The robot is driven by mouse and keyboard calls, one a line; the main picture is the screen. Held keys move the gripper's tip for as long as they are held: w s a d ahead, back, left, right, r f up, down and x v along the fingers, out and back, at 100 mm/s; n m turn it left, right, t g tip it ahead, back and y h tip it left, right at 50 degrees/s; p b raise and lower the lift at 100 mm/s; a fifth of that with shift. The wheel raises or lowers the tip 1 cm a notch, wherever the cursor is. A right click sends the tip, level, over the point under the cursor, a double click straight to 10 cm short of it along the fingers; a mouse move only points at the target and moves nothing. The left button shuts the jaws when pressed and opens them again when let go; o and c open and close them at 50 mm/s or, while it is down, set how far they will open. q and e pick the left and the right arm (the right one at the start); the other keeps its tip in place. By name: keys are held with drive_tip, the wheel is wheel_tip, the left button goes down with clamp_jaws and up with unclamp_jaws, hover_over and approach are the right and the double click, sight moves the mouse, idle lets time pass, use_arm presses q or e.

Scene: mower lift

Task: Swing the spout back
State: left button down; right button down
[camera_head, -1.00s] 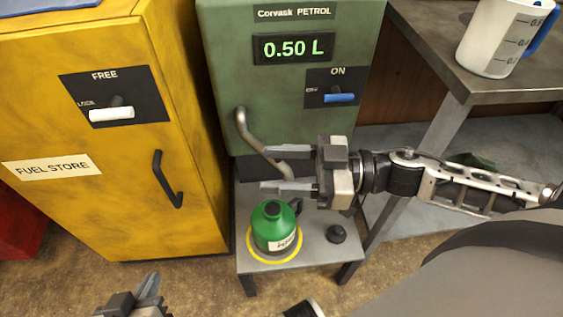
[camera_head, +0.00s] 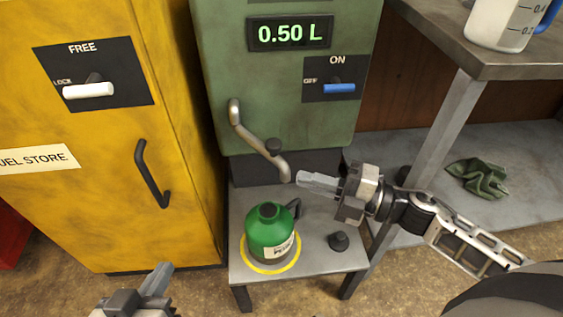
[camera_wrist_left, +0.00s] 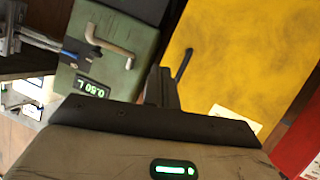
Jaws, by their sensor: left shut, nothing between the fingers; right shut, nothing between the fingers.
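The spout (camera_head: 258,143) is a bent grey metal pipe on the front of the green petrol dispenser (camera_head: 285,100). Its lower end hangs just above and behind the green petrol can (camera_head: 270,230), and a dark knob sits near that end. My right gripper (camera_head: 302,180) is shut and empty, its fingertips just right of the spout's lower end; I cannot tell whether they touch. My left gripper (camera_head: 160,275) is shut and empty, low in front of the yellow cabinet. The left wrist view also shows the spout (camera_wrist_left: 105,42), tilted.
The can stands upright inside a yellow ring on a small grey stand (camera_head: 240,195), with a black cap (camera_head: 338,241) beside it. The yellow fuel store (camera_head: 110,190) is left. A workbench (camera_head: 500,60) with a measuring jug (camera_head: 500,22) is right, a green cloth (camera_head: 478,178) below.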

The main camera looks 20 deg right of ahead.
sight(276, 156)
drive_tip(key=x, duration=1)
use_arm(q)
drive_tip(key=shift+d+r+t+h+b, duration=0.25)
drive_tip(key=shift+r+t+h+b, duration=0.3)
drive_tip(key=shift+b, duration=0.45)
use_arm(e)
drive_tip(key=d, duration=0.1)
drive_tip(key=w+d, duration=0.1)
drive_tip(key=d, duration=0.1)
drive_tip(key=shift+w+d+f, duration=0.25)
drive_tip(key=shift+w+d, duration=0.05)
drive_tip(key=shift+d, duration=0.1)
use_arm(q)
drive_tip(key=shift+r, duration=0.1)
drive_tip(key=shift+w+d+r, duration=0.1)
use_arm(e)
drive_tip(key=w+d, duration=0.3)
drive_tip(key=d, duration=0.3)
drive_tip(key=shift+d, duration=0.1)
